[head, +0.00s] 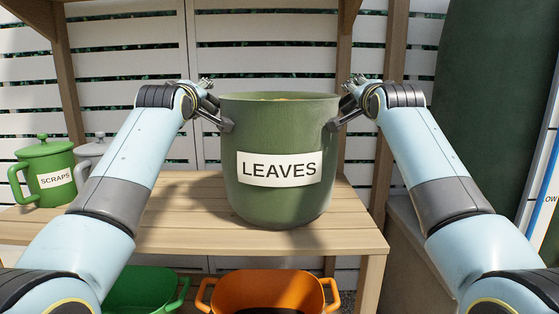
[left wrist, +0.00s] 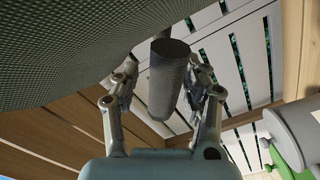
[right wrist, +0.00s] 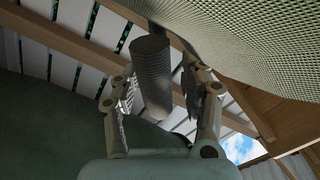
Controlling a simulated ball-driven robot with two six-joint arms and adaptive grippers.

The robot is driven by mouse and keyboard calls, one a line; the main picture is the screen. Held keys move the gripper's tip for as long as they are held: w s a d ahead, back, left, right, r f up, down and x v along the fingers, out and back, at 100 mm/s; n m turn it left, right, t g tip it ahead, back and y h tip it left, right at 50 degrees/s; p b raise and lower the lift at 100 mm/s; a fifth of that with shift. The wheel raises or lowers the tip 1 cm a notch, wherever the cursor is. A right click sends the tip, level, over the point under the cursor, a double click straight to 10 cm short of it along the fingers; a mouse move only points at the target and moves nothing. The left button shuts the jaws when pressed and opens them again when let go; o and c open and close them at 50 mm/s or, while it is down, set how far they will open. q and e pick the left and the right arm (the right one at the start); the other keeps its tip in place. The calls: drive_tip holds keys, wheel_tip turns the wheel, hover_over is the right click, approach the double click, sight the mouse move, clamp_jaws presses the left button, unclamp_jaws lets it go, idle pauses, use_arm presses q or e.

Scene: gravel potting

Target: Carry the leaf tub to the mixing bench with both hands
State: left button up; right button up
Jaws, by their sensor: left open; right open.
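The leaf tub (head: 278,203) is a large green tub labelled LEAVES, upright on a slatted wooden bench (head: 180,225). My left gripper (head: 214,113) is at the tub's left side and my right gripper (head: 347,113) at its right side, both near the rim. In the left wrist view a dark ribbed handle (left wrist: 168,85) of the tub lies between the open fingers. In the right wrist view the other ribbed handle (right wrist: 151,80) lies between the open fingers there. Neither gripper is closed on its handle. The tub's contents are mostly hidden. I cannot tell which bench is the mixing bench.
A green lidded SCRAPS caddy (head: 47,165) and a grey lidded pot (head: 90,152) stand at the bench's left. A green tub (head: 142,287) and an orange tub (head: 268,291) sit below. Wooden posts and a white slatted fence (head: 120,75) are behind. A large dark green container (head: 490,80) stands right.

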use_arm(q)
drive_tip(key=shift+c, duration=0.4)
use_arm(e)
drive_tip(key=shift+c, duration=0.4)
use_arm(q)
clamp_jaws()
use_arm(e)
clamp_jaws()
drive_tip(key=shift+r, duration=0.1)
